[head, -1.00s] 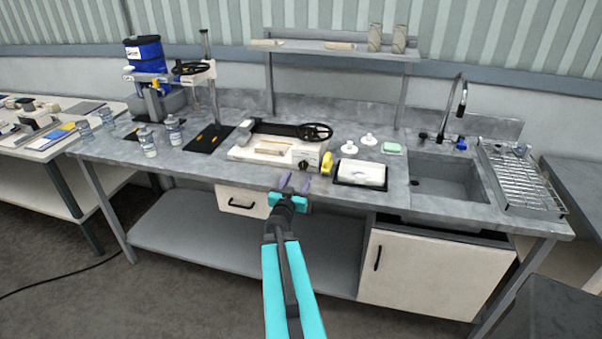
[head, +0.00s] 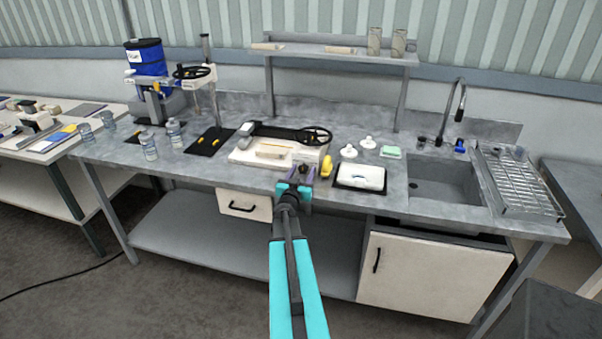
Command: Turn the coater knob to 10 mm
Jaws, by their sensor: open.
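The coater (head: 245,157) is a cream-coloured machine with a black handwheel (head: 316,135), standing on the grey bench. Its small dark knob (head: 303,168) is on the front right and is partly hidden by my gripper. My gripper (head: 300,175) is open, with its two purple fingertips pointing at the knob from the front, one on either side of it in the picture. I cannot tell whether the fingers touch the knob. The scale marks and the knob's setting are too small to read.
A yellow object (head: 326,167) sits just right of the knob. A white box in a black tray (head: 345,183) is further right, before the sink (head: 440,190). A press stand (head: 205,140) and bottles (head: 149,146) are on the left. A drawer (head: 243,205) is below the bench top.

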